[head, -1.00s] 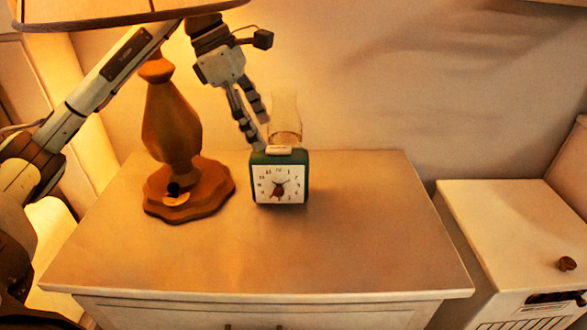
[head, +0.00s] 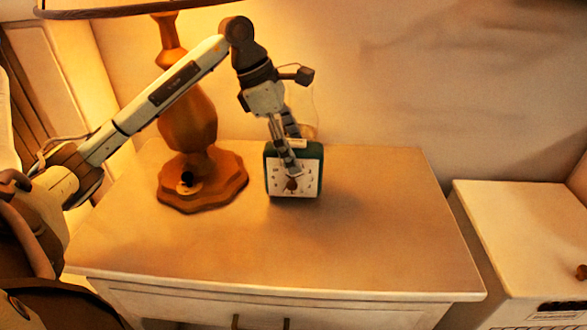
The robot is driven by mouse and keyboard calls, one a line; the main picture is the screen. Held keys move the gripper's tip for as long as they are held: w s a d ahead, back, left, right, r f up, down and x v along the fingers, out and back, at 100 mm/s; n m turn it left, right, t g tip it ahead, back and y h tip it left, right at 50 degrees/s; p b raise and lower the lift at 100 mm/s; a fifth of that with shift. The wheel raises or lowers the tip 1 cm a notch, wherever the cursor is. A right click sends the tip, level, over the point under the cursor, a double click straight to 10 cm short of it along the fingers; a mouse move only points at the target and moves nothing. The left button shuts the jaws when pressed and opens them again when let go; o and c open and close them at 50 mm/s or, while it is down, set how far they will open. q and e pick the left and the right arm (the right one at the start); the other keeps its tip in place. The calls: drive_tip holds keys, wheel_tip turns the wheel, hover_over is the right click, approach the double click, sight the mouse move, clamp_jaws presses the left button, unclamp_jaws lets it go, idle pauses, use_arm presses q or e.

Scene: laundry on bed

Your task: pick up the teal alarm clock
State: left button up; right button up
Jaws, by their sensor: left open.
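The teal alarm clock (head: 317,172) stands upright on the white nightstand top (head: 350,240), its square white face toward me. My left gripper (head: 293,170) comes down from above and is open. Its fingers overlap the upper and middle part of the clock face in the head view and hide part of the dial. I cannot tell whether they touch the clock. My right gripper is not in view.
A wooden lamp (head: 190,118) with a wavy base stands left of the clock, behind my left arm. A clear glass (head: 303,110) is behind the clock. The nightstand's front and right are clear. A lower white cabinet (head: 520,235) stands at the right.

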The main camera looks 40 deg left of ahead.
use_arm(q)
clamp_jaws()
drive_tip(key=shift+r, duration=0.1)
drive_tip(key=shift+r, duration=0.1)
idle(0.4)
